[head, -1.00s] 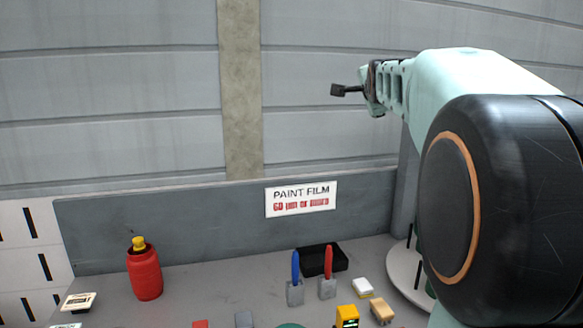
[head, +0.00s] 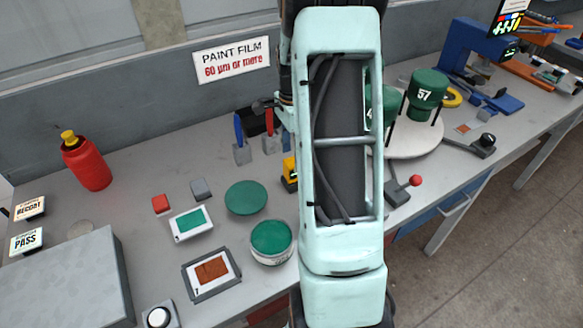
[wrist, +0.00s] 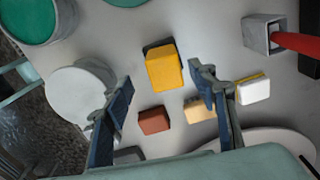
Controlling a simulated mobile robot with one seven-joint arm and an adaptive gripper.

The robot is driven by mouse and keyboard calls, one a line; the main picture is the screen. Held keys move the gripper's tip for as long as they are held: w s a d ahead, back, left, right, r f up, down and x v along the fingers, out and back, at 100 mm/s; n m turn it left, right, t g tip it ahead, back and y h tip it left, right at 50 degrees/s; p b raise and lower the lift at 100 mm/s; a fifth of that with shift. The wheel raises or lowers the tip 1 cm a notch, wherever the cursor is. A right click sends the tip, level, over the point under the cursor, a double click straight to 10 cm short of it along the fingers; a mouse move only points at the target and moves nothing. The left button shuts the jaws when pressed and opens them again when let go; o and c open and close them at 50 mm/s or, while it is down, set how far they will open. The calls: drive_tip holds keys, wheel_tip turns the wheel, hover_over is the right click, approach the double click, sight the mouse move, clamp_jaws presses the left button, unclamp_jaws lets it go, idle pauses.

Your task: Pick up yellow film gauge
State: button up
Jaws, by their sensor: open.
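The yellow film gauge (head: 289,172) stands on the grey bench, with its right side hidden by my arm in the head view. In the wrist view the yellow gauge (wrist: 163,68) is a small block with a dark part at its far edge. My gripper (wrist: 163,90) is open and empty, its two dark blue fingers spread on either side in the picture. The gauge appears between and slightly beyond the fingertips; I cannot tell the height gap. In the head view my gripper is mostly hidden behind the arm.
In the wrist view a red-brown block (wrist: 154,120), a tan block (wrist: 200,110) and a white-and-yellow block (wrist: 253,89) lie near the gauge. A holder with a red handle (wrist: 263,35) stands right. A green paint can (head: 271,242) and a red bottle (head: 87,162) stand on the bench.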

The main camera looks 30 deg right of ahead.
drive_tip(key=shift+w+d+f+p, duration=0.15)
drive_tip(key=shift+f+p, duration=0.2)
drive_tip(key=shift+f, duration=1.25)
drive_tip(key=shift+w+d+f+p, duration=0.15)
drive_tip(key=shift+f+p, duration=0.15)
drive_tip(key=shift+f, duration=1.3)
drive_tip(key=c, duration=1.3)
drive_tip(key=shift+r, duration=0.15)
drive_tip(key=shift+r, duration=0.55)
drive_tip(key=s+r+b, duration=0.1)
drive_tip(key=s+r, duration=0.3)
drive_tip(key=s+d+r+b, duration=0.1)
drive_tip(key=s+r, duration=0.2)
drive_tip(key=s, duration=0.2)
drive_tip(key=s+d+r+b, duration=0.1)
drive_tip(key=s+r, duration=0.3)
drive_tip(key=s, duration=0.1)
drive_tip(key=shift+r, duration=0.35)
drive_tip(key=shift+d, duration=0.1)
